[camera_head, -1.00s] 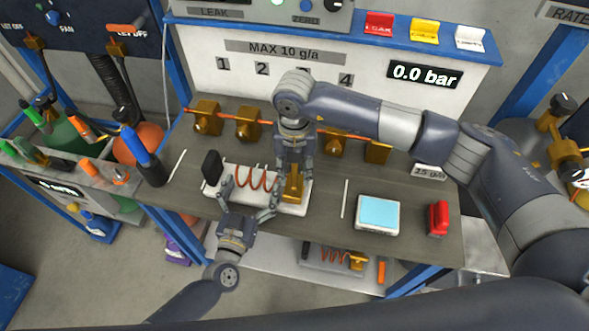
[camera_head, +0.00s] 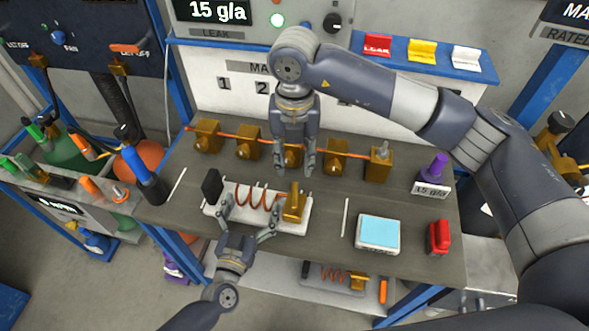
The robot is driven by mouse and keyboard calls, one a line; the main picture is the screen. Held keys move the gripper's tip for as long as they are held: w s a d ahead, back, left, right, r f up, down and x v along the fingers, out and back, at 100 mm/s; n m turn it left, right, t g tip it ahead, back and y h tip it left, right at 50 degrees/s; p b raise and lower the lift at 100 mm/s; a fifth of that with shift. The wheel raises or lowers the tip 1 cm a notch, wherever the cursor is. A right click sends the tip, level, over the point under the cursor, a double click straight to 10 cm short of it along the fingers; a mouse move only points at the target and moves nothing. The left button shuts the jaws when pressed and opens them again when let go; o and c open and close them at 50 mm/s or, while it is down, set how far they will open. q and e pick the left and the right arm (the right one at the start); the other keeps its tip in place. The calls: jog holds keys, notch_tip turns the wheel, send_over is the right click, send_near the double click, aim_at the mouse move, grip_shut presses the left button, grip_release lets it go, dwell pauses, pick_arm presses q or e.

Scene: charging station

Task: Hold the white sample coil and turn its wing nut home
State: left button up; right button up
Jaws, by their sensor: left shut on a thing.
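The white sample coil (camera_head: 226,217) lies on the grey bench, a white base carrying a copper spiral, with a black block at its left end. A brass fitting (camera_head: 293,205) stands at its right end. The wing nut cannot be told apart from this brass part. My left gripper (camera_head: 250,211) comes from the front edge, its fingers shut on the white sample coil near the copper spiral. My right gripper (camera_head: 295,170) points down behind the brass fitting, fingers apart and empty, in front of the brass valve row.
Several brass valves (camera_head: 249,147) on an orange pipe stand behind. A blue-screened box (camera_head: 379,232), a red object (camera_head: 438,238) and a purple-topped item (camera_head: 437,167) are at right. A blue-black cylinder (camera_head: 143,172) stands at left. A second coil (camera_head: 335,273) lies on the lower shelf.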

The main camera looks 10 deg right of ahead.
jog(key=shift+r, duration=0.3)
pick_arm(q)
jog(key=o, duration=1)
jog(key=shift+s, duration=0.1)
